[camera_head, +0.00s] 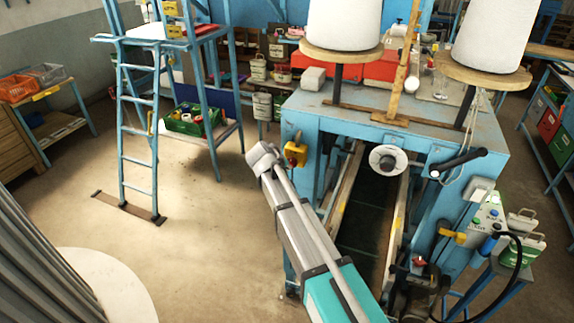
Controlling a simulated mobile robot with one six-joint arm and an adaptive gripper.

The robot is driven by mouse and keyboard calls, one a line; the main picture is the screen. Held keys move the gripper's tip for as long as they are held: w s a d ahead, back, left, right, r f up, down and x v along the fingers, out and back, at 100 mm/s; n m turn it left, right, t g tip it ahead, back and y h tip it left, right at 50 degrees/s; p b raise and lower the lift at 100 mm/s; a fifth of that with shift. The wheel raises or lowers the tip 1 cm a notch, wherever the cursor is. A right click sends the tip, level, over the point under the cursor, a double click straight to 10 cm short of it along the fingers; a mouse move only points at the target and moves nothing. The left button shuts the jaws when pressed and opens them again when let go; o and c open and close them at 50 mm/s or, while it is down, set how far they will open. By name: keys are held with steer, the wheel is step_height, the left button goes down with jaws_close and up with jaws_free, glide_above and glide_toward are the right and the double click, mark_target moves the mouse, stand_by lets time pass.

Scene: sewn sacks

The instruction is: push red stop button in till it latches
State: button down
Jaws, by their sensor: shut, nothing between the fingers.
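A yellow box (295,153) is fixed to the left front corner of the blue machine; a small dark reddish part shows on it, but it is too small to tell its state. A red button-like knob (419,262) also shows low at the machine's front right, and I cannot tell whether it is in or out. My arm reaches up from the bottom centre, and its pale end lies just left of the yellow box. My gripper's fingers cannot be made out there, so contact with the box cannot be told.
The blue machine (440,130) carries two large white cones (343,22) on wooden discs. A conveyor (370,215) runs below a round white disc (388,161). A blue ladder (140,130) stands at the left. The floor (210,240) left of my arm is clear.

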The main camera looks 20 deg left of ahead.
steer(key=shift+w, duration=0.25)
stand_by(0.3)
steer(key=shift+s, duration=0.95)
steer(key=shift+s, duration=0.1)
steer(key=shift+s+a, duration=0.15)
steer(key=shift+s, duration=1.05)
steer(key=shift+s+a, duration=0.1)
steer(key=shift+s, duration=1.1)
steer(key=shift+d+f, duration=0.1)
steer(key=s+d+f+m+g+b, duration=0.3)
steer(key=s+d+f+b, duration=0.2)
steer(key=d, duration=0.9)
steer(key=s+d+f+m+g+y+b, duration=0.1)
steer(key=s+d+f+b, duration=0.4)
steer(key=d, duration=0.9)
steer(key=s+d+f+m+g+y+b, duration=0.1)
steer(key=s+d+f+m+g+b, duration=0.3)
steer(key=d+f, duration=0.6)
steer(key=d+m+b, duration=0.1)
steer(key=d, duration=0.3)
steer(key=shift+s+d+f+g, duration=0.25)
steer(key=shift+s+d+g, duration=0.05)
steer(key=shift+s, duration=0.1)
